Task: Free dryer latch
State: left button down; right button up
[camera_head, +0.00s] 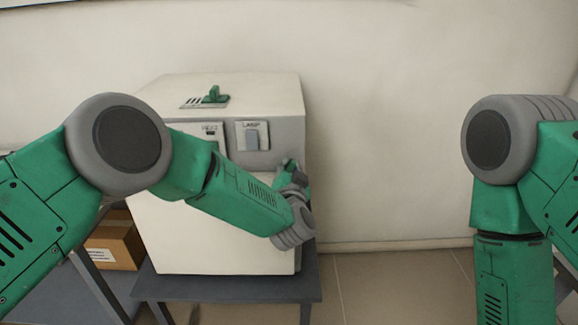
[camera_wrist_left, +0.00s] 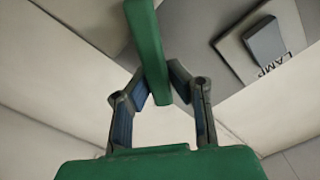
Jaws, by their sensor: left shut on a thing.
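The dryer (camera_head: 215,240) is a white box with a grey upper front, standing on a dark table. A long green latch handle (camera_wrist_left: 147,40) runs down from the top of the left wrist view. My left gripper (camera_wrist_left: 159,78) is shut on the lower part of this handle, with one dark finger on each side. In the head view my left gripper (camera_head: 289,171) is at the right side of the dryer's front, small and partly hidden by its own wrist. My right arm is at the right, and its gripper is out of view.
A switch plate (camera_head: 252,135) is on the dryer's front, and it shows in the left wrist view (camera_wrist_left: 262,42) with the lettering "LAMP". A green part (camera_head: 214,94) sits on top. A cardboard box (camera_head: 117,240) is at the left. Floor right of the table (camera_head: 310,285) is clear.

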pick_arm(q)
jog(key=shift+s+d+f, duration=0.15)
jog(key=shift+s+f, duration=0.05)
jog(key=shift+f, duration=0.3)
jog(key=c, duration=1.5)
grip_release()
jog(key=shift+r, duration=0.25)
jog(key=shift+s, duration=5.9)
